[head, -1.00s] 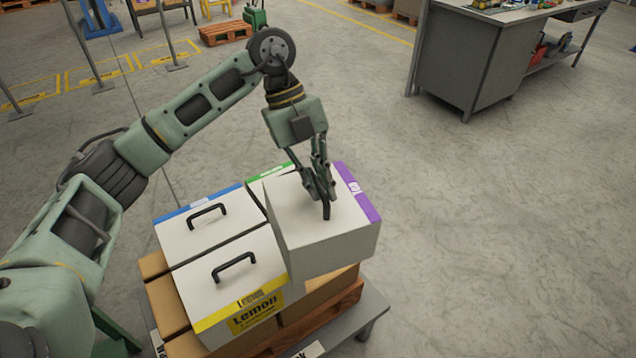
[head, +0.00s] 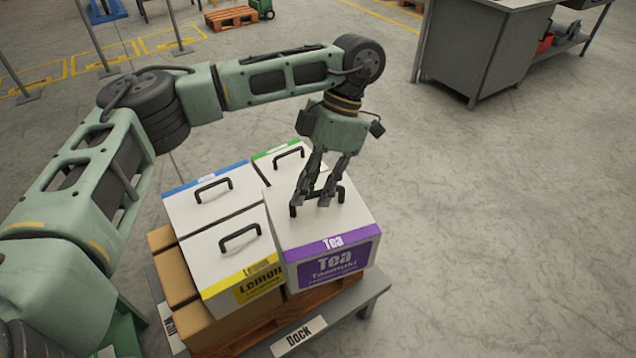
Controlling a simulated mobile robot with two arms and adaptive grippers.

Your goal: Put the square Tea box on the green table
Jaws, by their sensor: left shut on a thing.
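The Tea box (head: 332,263) is white with a purple band and a purple "Tea" label on the side facing me. It has a black handle on top. My left gripper (head: 318,200) is shut on that handle. The box is at the front right of a group of boxes on a pallet; I cannot tell whether it hangs just above the boxes beneath or touches them. My right gripper is not in view. No green table top can be made out.
A yellow-banded Lemon box (head: 228,252), a blue-banded box (head: 198,205) and a green-banded box (head: 284,160) stand beside it. Below are brown cartons (head: 178,275) and a pallet on a grey cart marked "Dock" (head: 300,337). A grey workbench (head: 470,55) stands back right. The floor at right is clear.

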